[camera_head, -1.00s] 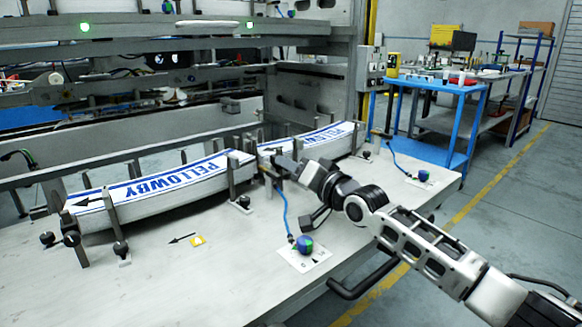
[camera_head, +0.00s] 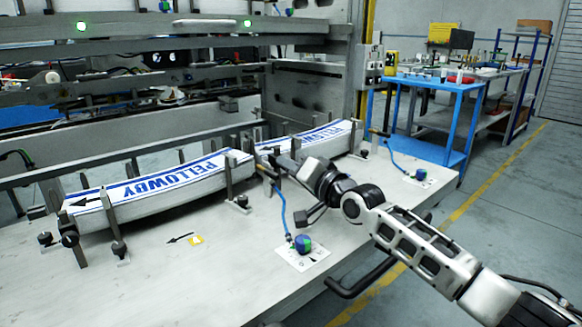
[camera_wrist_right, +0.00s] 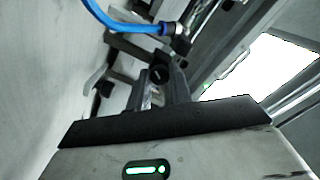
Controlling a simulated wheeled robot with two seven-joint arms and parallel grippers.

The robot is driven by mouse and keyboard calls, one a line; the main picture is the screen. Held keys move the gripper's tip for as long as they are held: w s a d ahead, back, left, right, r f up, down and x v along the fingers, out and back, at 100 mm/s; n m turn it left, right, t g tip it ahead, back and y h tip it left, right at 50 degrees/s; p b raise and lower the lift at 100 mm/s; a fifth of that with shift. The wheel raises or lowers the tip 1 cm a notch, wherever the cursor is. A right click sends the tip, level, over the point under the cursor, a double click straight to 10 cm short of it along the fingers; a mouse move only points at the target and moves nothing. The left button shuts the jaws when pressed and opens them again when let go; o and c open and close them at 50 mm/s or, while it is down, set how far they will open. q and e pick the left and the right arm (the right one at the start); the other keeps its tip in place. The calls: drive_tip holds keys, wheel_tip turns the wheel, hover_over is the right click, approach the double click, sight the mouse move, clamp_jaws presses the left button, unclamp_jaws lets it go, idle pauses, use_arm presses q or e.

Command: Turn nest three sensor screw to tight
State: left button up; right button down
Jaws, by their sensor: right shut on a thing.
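My right gripper (camera_head: 279,163) is at the sensor post between the two stacks of labels. In the right wrist view its two grey fingers (camera_wrist_right: 165,90) are shut on a small dark screw (camera_wrist_right: 161,74). The blue sensor cable (camera_wrist_right: 122,22) ends in a dark connector (camera_wrist_right: 180,40) just beyond the fingertips. In the head view the cable (camera_head: 283,209) runs down to a blue-green knob (camera_head: 303,243) on a white plate. The fingertips and screw are too small there to make out. My left gripper is not in view.
Label stacks marked PELLOWBY (camera_head: 165,186) lie between upright metal posts (camera_head: 229,178) on the grey table (camera_head: 150,275). A second cable and knob (camera_head: 420,174) sit at the right end. The table front is mostly clear. A blue bench (camera_head: 435,84) stands behind.

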drive_tip(key=m, duration=0.3)
drive_tip(key=shift+p, duration=0.35)
drive_tip(key=shift+m, duration=0.9)
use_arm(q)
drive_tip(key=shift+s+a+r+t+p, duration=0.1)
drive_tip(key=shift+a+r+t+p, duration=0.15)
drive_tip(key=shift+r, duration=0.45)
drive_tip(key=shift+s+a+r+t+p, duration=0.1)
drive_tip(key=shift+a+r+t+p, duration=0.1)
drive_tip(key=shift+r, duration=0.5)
use_arm(e)
drive_tip(key=shift+m, duration=0.5)
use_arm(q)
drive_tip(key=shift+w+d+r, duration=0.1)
use_arm(e)
drive_tip(key=c, duration=1.3)
unclamp_jaws()
drive_tip(key=shift+o, duration=0.2)
